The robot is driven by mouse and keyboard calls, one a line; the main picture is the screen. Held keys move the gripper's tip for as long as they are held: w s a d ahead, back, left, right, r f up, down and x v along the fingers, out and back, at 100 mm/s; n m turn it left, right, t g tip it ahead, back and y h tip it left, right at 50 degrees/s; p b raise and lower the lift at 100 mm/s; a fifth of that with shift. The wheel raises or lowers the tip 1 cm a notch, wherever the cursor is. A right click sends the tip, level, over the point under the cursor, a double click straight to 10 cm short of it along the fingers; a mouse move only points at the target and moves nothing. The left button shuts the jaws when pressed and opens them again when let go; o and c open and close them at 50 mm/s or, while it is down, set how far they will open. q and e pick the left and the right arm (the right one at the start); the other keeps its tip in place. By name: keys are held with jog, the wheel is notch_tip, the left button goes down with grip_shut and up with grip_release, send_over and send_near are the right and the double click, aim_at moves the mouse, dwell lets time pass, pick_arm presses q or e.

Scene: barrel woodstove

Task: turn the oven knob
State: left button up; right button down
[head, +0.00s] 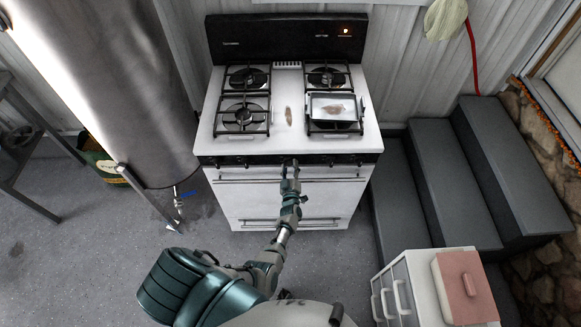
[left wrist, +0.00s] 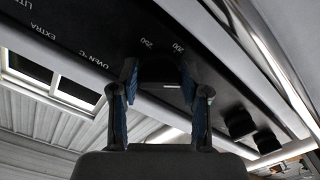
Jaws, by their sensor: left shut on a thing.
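The white stove (head: 230,195) stands against the back wall, with a black control strip (head: 225,160) along its front top edge. My left gripper (head: 290,165) reaches up to the middle of that strip. In the left wrist view, the dark oven knob (left wrist: 158,70) sits between the two fingers of my left gripper (left wrist: 160,82), beside the printed "OVEN °C", 250 and 200 marks. The fingers are shut on the knob from both sides. In the head view the gripper hides the knob. My right gripper is not in view.
Two more dark knobs (left wrist: 240,124) show at the right in the left wrist view. The oven handle (head: 240,181) runs below the strip. A tray (head: 335,108) lies on the right burners. Grey steps (head: 495,165) stand right, a white drawer unit (head: 405,285) front right, a metal barrel (head: 120,90) left.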

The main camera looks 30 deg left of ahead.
pick_arm(q)
jog(key=shift+f+m, duration=0.1)
jog(key=shift+m, duration=0.5)
jog(key=o, duration=1.1)
jog(key=shift+w, duration=0.1)
jog(key=shift+o, duration=0.2)
jog(key=v, duration=1.2)
jog(key=shift+a, duration=0.1)
